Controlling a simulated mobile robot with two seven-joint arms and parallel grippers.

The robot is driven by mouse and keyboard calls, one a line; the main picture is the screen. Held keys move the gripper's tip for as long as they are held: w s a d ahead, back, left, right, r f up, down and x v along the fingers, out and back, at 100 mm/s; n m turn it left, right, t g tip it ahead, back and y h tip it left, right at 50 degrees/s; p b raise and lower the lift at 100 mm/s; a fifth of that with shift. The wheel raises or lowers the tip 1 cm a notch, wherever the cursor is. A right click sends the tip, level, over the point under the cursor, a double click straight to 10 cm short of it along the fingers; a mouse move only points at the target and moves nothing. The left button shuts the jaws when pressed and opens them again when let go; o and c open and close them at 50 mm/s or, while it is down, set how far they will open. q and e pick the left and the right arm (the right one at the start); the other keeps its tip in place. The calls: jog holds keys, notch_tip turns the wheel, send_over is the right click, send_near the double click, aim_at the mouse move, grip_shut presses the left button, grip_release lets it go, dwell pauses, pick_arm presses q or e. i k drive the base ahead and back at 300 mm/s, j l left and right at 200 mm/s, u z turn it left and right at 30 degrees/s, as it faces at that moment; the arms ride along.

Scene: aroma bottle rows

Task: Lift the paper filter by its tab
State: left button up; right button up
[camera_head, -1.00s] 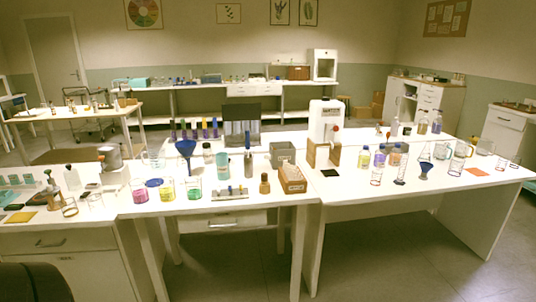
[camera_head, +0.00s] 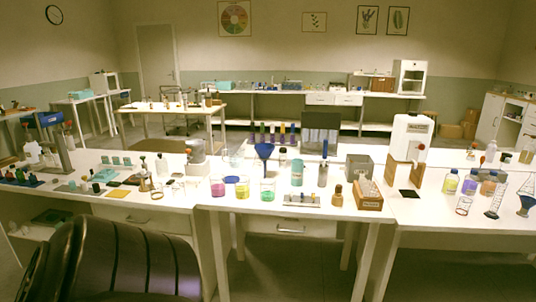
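I cannot make out a paper filter or its tab at this size. A large blue funnel (camera_head: 264,151) stands upright at the back of the middle bench, and I cannot tell whether paper sits in it. Neither of my grippers is in view.
Beakers of pink (camera_head: 218,187), yellow (camera_head: 242,191) and green (camera_head: 268,193) liquid stand near the front of the middle bench. A wooden box (camera_head: 369,198) is right of them. A dark chair (camera_head: 120,262) stands before the left bench. Floor before the middle bench (camera_head: 290,270) is clear.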

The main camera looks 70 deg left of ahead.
aim_at(366, 193)
jog(key=u, duration=1.4)
jog(key=i+j+u, duration=0.1)
jog(key=i, duration=0.45)
jog(key=i+j+u, duration=0.15)
jog(key=i+j, duration=0.15)
jog(key=i, duration=0.25)
